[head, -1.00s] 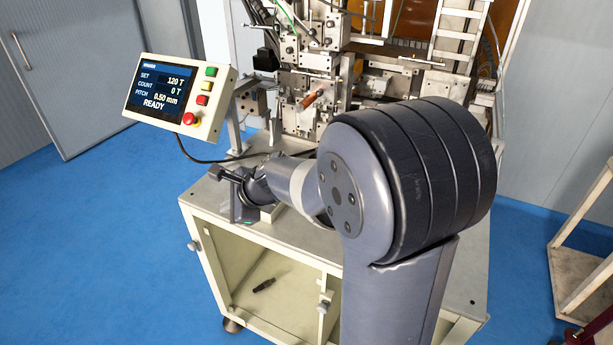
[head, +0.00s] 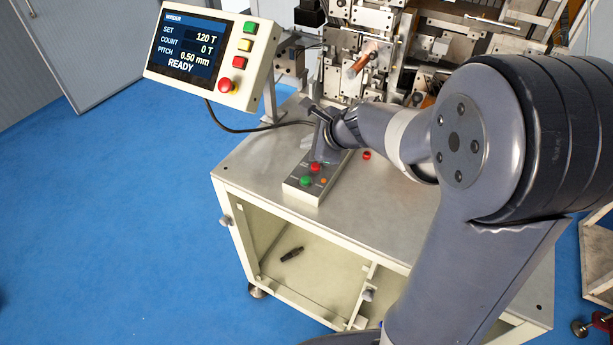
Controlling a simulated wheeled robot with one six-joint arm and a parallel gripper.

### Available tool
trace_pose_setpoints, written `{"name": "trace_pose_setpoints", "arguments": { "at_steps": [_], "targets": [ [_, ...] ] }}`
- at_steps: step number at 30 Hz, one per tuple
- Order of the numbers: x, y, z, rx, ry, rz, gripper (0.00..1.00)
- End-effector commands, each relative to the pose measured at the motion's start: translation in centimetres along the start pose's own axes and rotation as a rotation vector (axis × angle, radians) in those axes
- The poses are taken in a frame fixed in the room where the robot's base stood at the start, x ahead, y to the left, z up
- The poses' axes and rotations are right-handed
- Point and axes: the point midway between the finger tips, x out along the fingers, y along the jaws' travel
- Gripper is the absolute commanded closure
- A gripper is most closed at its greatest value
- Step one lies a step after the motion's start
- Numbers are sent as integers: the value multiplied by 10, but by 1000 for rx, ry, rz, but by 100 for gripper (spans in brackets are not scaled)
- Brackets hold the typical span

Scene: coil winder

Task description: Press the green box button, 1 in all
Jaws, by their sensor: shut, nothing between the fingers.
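The button box (head: 296,192), a small light grey box, lies on the table top of the machine stand. The green button (head: 306,181) is at its front left end, fully visible. A red button (head: 316,167) sits just behind it and a small orange lamp (head: 323,181) is to its right. My gripper (head: 322,154) is shut and empty, over the rear part of the box, behind the green button and apart from it in the picture. It hides the box's far end. Its exact height over the box is hard to tell.
A tilted control panel (head: 214,55) reads READY, count 0 T, with its own green, yellow and red buttons and a red stop knob. The winding machine (head: 365,50) stands behind my gripper. A small red part (head: 366,155) is on the table. The front tabletop is clear.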

Motion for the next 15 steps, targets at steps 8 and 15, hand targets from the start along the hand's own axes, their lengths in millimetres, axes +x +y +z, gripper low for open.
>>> {"name": "trace_pose_setpoints", "arguments": {
  "at_steps": [8, 15],
  "targets": [
    [7, 5, -5, 0, 0, 0, 100],
    [25, 18, -18, 1, 1, 1, 100]
  ]
}}
